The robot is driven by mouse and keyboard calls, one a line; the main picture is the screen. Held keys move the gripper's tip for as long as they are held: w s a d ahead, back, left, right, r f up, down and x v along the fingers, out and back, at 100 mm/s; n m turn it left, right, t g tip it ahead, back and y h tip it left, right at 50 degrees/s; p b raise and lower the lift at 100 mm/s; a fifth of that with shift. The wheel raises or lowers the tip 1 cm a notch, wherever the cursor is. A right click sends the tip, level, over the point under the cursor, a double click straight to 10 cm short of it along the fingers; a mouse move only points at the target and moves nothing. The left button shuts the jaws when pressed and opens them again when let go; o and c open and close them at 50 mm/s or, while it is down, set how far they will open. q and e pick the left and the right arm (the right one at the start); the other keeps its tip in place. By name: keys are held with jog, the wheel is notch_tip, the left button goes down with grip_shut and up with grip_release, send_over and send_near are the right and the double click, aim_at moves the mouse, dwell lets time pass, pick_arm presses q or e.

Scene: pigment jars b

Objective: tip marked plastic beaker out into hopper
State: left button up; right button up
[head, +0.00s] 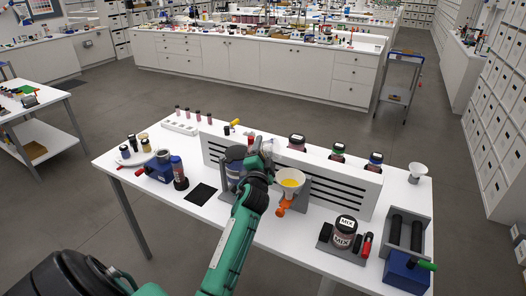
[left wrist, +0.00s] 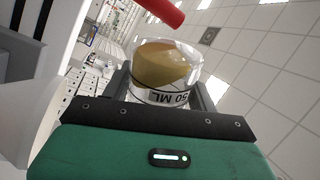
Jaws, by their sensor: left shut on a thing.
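The marked plastic beaker (left wrist: 165,72) is clear, carries a "50 ML" label and holds yellow-brown pigment. My left gripper (head: 264,156) is shut on it, above the table and just left of the hopper; the beaker itself is small and mostly hidden in the head view. The pigment lies slanted in the beaker, which looks tilted; the exact angle I cannot tell. The hopper (head: 291,175) is a white funnel on a grey stand with an orange knob below, and yellow shows inside it. A pale rounded shape at the left of the left wrist view may be its side. My right gripper is not in view.
A "MIX" jar (head: 343,236) stands on a dark holder to the right, near grey rollers (head: 405,232). A black mat (head: 203,194) lies left of my arm. A red cylinder (left wrist: 163,12) shows above the beaker.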

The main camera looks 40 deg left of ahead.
aim_at(267, 150)
pick_arm(q)
jog(key=m, duration=0.1)
jog(key=r+m+p, duration=0.1)
jog(key=m, duration=0.1)
jog(key=shift+w+d+r+m+t+h+p, duration=0.1)
jog(key=shift+d+r+m+t+h+p, duration=0.2)
jog(key=shift+r+h+p, duration=0.1)
jog(key=shift+w+d+r+m+h+p, duration=0.1)
jog(key=shift+d+r+m+h+p, duration=0.15)
jog(key=shift+m, duration=0.4)
jog(key=shift+w+d+r+m+h+p, duration=0.1)
jog(key=shift+m+p, duration=0.25)
jog(key=shift+m, duration=0.3)
jog(key=shift+t, duration=0.3)
jog(key=shift+d+r+m+h+p, duration=0.25)
jog(key=shift+r+m+p, duration=0.25)
jog(key=shift+m, duration=0.4)
jog(key=shift+f, duration=0.1)
jog(key=shift+f+m, duration=0.1)
jog(key=shift+m, duration=0.2)
jog(key=shift+w, duration=0.1)
